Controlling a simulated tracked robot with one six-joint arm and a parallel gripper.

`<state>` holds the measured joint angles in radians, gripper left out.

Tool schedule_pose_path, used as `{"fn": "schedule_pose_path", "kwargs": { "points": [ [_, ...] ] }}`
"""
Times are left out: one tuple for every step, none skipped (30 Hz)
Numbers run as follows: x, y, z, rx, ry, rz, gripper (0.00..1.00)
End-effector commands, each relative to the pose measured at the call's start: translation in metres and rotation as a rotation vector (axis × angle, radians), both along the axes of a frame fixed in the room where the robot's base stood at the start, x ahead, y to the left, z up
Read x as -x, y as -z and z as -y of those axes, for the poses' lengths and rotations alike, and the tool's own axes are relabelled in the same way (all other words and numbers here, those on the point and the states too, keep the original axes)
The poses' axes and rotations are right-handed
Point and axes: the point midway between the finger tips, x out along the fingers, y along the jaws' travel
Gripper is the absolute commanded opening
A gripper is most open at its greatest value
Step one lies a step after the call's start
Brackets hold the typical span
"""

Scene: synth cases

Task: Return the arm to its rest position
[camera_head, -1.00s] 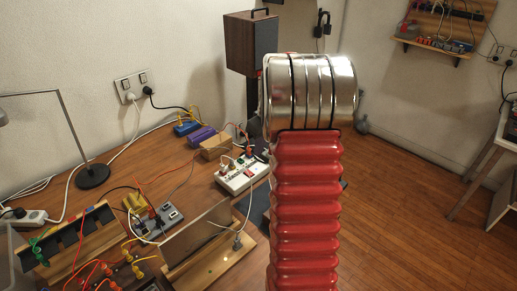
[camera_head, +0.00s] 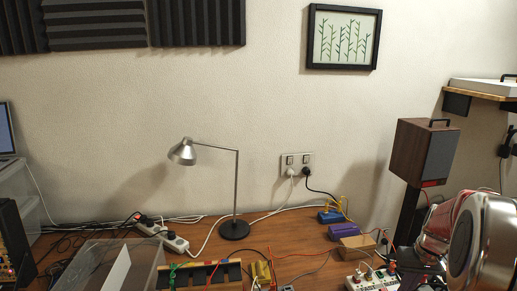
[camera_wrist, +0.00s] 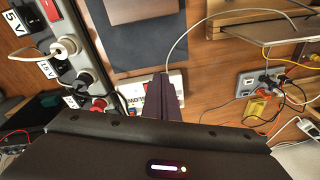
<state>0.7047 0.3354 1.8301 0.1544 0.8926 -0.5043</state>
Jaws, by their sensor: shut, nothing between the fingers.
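My arm (camera_head: 485,240), with a shiny metal joint, shows at the right edge of the head view, beside the far right of the bench. In the wrist view my gripper (camera_wrist: 161,78) points away from the camera, its dark fingers together with nothing between them. The fingertips appear over a white device with a partly hidden label and a red part. I cannot tell whether they touch it. In the head view the gripper cannot be made out clearly.
A panel with labelled sockets (camera_wrist: 75,60) stands left of the fingers. A grey socket box (camera_wrist: 257,84) with black plugs lies to the right. The bench holds a lamp (camera_head: 235,228), a power strip (camera_head: 165,237) and many cables. A speaker (camera_head: 424,152) stands behind my arm.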

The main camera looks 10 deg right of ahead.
Motion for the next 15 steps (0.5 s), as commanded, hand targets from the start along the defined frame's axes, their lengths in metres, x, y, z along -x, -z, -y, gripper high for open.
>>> {"fn": "schedule_pose_path", "kwargs": {
  "points": [
    [0.004, -0.004, -0.009, 0.001, 0.011, -0.003, 0.00],
    [0.006, -0.006, -0.015, 0.000, 0.020, -0.006, 0.00],
    [0.009, -0.010, -0.023, 0.000, 0.029, -0.008, 0.00],
    [0.011, -0.013, -0.029, 0.002, 0.036, -0.010, 0.00],
    [0.014, -0.015, -0.035, 0.002, 0.042, -0.011, 0.00],
    [0.017, -0.020, -0.044, 0.005, 0.050, -0.012, 0.00],
    [0.019, -0.022, -0.051, 0.006, 0.056, -0.014, 0.00],
    [0.022, -0.026, -0.058, 0.009, 0.061, -0.013, 0.00],
    [0.025, -0.030, -0.068, 0.012, 0.067, -0.012, 0.00],
    [0.028, -0.033, -0.075, 0.014, 0.070, -0.012, 0.00],
    [0.031, -0.037, -0.082, 0.016, 0.074, -0.011, 0.00],
    [0.034, -0.041, -0.091, 0.021, 0.077, -0.009, 0.00],
    [0.037, -0.044, -0.098, 0.023, 0.078, -0.008, 0.00],
    [0.039, -0.047, -0.104, 0.027, 0.080, -0.005, 0.00],
    [0.043, -0.051, -0.113, 0.031, 0.080, -0.002, 0.00]
  ]
}}
